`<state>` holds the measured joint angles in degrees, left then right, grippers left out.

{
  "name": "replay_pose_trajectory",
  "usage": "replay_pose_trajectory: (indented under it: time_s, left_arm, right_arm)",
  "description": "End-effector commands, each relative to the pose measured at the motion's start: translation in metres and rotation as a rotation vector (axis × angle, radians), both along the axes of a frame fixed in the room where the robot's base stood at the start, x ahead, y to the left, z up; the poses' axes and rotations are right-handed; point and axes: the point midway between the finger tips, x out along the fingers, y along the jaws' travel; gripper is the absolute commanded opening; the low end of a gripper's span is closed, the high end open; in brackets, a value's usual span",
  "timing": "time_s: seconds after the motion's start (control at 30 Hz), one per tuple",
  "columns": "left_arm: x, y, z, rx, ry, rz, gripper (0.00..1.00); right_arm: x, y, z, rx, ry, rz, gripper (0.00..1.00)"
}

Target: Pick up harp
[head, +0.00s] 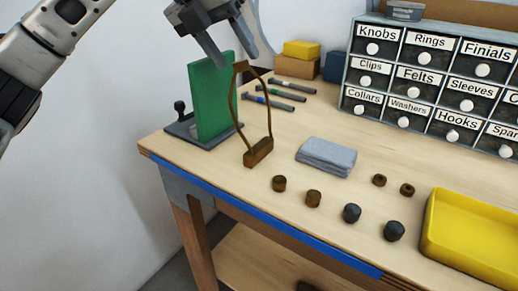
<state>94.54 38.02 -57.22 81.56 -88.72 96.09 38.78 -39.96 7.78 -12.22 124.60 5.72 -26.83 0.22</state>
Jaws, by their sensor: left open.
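The harp (269,121) is a thin brown wire loop that stands upright on a small brown base block on the wooden workbench. Its narrow top shows in front of the right edge of the green upright panel. My left gripper (244,57) is open at the top of the head view, with its fingers pointing down on either side of the harp's top. From this one view I cannot tell whether a finger touches the harp. My right gripper does not show.
The green panel (208,95) stands on a dark base close behind the harp. A folded grey cloth (326,155), several small brown and dark knobs and a yellow tray (470,236) lie to the right. Labelled drawers (436,81) stand at the back.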

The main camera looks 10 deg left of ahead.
Motion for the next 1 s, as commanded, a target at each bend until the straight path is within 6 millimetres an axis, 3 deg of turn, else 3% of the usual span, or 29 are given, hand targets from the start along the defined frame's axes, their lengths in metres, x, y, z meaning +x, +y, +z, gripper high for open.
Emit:
replay_pose_trajectory:
  time_s: [0.2,0.47,0.5,0.67,0.7,1.0]
  left_arm:
    - [0.010,-0.012,-0.027,0.001,0.002,-0.003,0.52]
    - [0.012,-0.013,-0.030,0.000,-0.001,-0.002,0.52]
    - [0.012,-0.013,-0.030,0.000,-0.001,-0.002,0.49]
    - [0.012,-0.013,-0.030,-0.001,0.000,-0.001,0.04]
    - [0.012,-0.013,-0.030,-0.001,0.000,-0.001,0.00]
    - [0.012,-0.013,-0.028,-0.003,-0.003,-0.001,0.00]
  right_arm:
    - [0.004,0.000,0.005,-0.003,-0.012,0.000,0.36]
    - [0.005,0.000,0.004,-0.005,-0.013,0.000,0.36]
    - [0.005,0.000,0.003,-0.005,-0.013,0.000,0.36]
    - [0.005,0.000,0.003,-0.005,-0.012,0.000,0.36]
    - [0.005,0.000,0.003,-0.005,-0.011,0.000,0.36]
    - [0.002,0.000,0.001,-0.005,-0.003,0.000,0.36]
